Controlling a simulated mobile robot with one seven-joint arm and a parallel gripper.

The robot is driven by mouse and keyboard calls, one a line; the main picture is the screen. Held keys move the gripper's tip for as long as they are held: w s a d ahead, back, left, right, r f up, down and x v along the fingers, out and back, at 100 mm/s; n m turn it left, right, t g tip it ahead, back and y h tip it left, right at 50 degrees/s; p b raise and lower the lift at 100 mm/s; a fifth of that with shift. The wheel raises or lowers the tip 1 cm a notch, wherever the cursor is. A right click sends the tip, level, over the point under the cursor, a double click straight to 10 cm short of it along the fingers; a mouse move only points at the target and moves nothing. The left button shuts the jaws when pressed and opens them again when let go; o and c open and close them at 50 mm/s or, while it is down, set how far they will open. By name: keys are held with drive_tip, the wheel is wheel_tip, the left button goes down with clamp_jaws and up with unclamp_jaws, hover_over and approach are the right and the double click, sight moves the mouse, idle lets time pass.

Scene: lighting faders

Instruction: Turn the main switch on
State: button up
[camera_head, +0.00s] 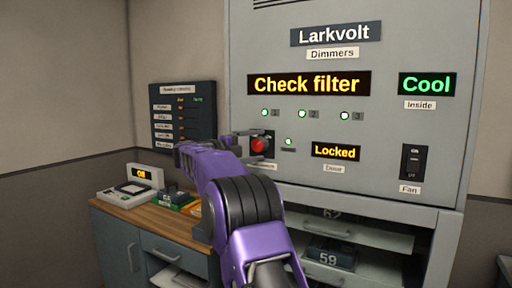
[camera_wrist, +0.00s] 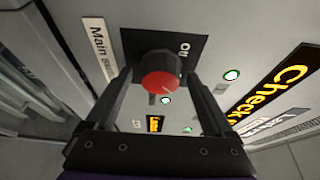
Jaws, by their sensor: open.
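The main switch is a red rotary knob (camera_head: 259,145) on a black plate, on the front of the grey Larkvolt cabinet (camera_head: 420,35). My gripper (camera_wrist: 158,92) is open, one finger on each side of the knob. I cannot tell whether the fingers touch it. In the head view my purple arm reaches up to the knob and hides part of the plate and label.
The cabinet shows "Check filter" (camera_head: 309,84), "Cool" (camera_head: 427,84) and "Locked" (camera_head: 335,152) displays, several lit green lamps, and a black fan switch (camera_head: 410,162). A wooden-topped counter (camera_head: 150,219) with small devices stands at left, below a dark wall board (camera_head: 183,116).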

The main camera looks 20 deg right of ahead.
drive_tip(key=v, duration=1.7)
drive_tip(key=shift+s+a, duration=0.2)
drive_tip(key=shift+r, duration=0.15)
